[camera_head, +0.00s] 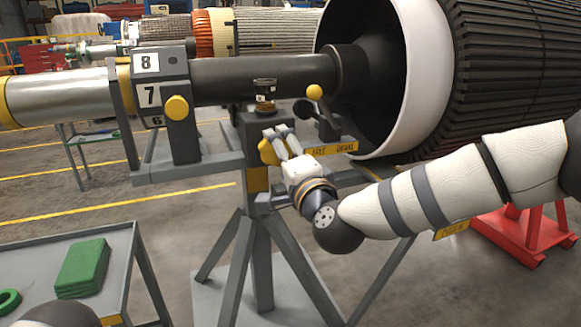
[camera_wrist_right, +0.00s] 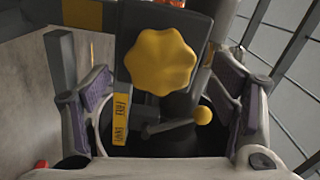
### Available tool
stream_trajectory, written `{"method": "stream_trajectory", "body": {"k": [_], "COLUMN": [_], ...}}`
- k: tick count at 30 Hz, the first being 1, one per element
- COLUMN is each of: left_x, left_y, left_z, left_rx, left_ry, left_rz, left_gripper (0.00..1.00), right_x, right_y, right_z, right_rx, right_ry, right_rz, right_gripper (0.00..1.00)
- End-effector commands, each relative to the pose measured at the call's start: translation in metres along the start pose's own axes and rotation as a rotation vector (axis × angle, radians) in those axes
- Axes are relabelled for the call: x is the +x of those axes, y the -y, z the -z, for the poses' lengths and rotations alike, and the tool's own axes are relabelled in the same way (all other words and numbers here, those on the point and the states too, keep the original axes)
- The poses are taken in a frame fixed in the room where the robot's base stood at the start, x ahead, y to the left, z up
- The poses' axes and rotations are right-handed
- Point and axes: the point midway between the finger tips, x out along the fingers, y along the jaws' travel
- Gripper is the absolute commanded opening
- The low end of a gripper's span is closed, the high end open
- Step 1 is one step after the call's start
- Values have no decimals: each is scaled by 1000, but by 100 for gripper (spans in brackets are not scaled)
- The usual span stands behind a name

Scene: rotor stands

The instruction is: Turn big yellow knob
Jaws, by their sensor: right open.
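The big yellow knob (camera_head: 267,152) is a lobed knob on the front of the grey stand post, partly hidden behind my right gripper. In the right wrist view the knob (camera_wrist_right: 160,62) shows whole, face on. My right gripper (camera_head: 277,132) is open and empty at the knob. In the right wrist view its padded fingers stand wide apart, one to each side of the knob, with visible gaps and no clear contact. My left gripper is not in view; only a rounded part of my left arm shows at the bottom left in the head view.
A lever with a yellow ball (camera_wrist_right: 203,116) sits below the knob in the right wrist view, beside a yellow label (camera_wrist_right: 119,120). Another yellow knob (camera_head: 177,107) is on the numbered bracket. A large ribbed rotor (camera_head: 510,75) is at the right. A green block (camera_head: 82,267) lies on the left table.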

Motion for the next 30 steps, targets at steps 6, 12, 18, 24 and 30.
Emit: {"method": "stream_trajectory", "body": {"k": [6,12,18,24,30], "left_x": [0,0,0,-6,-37], "left_y": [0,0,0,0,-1], "left_z": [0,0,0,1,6], "left_rx": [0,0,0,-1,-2], "left_ry": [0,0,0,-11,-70], "left_rz": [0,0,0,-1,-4], "left_gripper": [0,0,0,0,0], "right_x": [-57,-81,-83,-93,-190], "right_y": [0,0,0,-27,-163], "right_z": [0,0,0,-12,-63], "right_rx": [1,-2,-1,-42,-265], "right_ry": [1,-1,-1,44,312], "right_rz": [-1,0,0,-73,-458], "right_gripper": [79,79,79,79,79]}}
